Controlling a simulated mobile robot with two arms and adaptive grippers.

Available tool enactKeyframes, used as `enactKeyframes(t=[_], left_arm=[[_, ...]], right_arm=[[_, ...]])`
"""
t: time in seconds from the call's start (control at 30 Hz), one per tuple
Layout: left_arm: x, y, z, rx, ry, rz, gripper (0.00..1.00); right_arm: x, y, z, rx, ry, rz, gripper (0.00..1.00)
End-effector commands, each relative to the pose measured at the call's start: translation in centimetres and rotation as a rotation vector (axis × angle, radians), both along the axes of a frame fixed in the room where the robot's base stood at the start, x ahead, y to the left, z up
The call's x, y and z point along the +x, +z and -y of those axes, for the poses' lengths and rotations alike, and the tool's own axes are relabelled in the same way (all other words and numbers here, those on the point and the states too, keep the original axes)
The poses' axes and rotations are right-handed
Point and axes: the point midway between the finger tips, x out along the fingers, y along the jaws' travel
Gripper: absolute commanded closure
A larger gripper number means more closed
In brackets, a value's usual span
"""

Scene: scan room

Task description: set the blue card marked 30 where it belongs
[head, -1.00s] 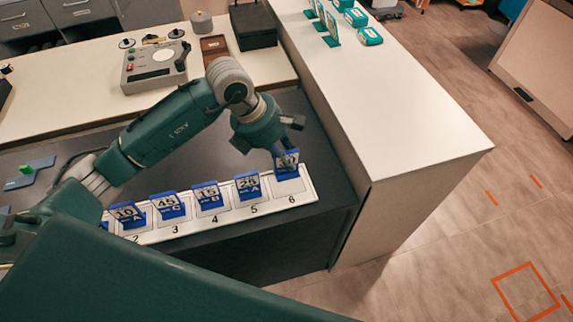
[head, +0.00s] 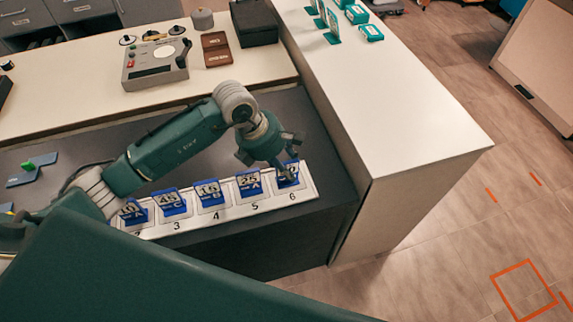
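A white numbered rack (head: 272,203) lies along the dark counter and holds several upright blue cards. A card marked 45 (head: 170,201) is at position 3, one marked 15 (head: 210,194) at 4 and one marked 25 (head: 249,185) at 5. A card that looks like 10 (head: 133,213) is at position 2. My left gripper (head: 285,172) points down at position 6, with its fingers around another blue card (head: 290,180). That card stands in or just over position 6, and its number is mostly covered. My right gripper is out of view.
A white cabinet top (head: 400,130) with teal cards at its far end rises right of the rack. A grey control box (head: 155,65), a brown case (head: 215,50) and a black box (head: 254,22) stand on the back counter. A blue-grey holder (head: 32,170) lies at left.

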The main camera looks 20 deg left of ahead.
Motion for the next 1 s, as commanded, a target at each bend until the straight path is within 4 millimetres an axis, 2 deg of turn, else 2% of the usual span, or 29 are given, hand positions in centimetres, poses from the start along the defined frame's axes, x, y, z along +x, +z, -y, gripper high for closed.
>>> enactKeyframes(t=[0.3, 0.37, 0.8, 1.0], left_arm=[[0.0, 0.5, 0.0, -0.001, 0.0, -0.001, 0.66], [0.0, 0.8, -0.3, 0.0, 0.0, 0.004, 0.66], [-1.9, 9.0, -3.1, 0.0, 0.0, 0.005, 0.66], [-2.4, 11.0, -3.7, 0.0, 0.0, 0.001, 0.66]], right_arm=[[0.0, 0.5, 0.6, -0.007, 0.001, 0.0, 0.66], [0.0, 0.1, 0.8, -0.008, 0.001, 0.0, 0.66], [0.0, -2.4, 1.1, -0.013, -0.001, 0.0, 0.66], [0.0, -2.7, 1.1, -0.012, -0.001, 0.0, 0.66]])
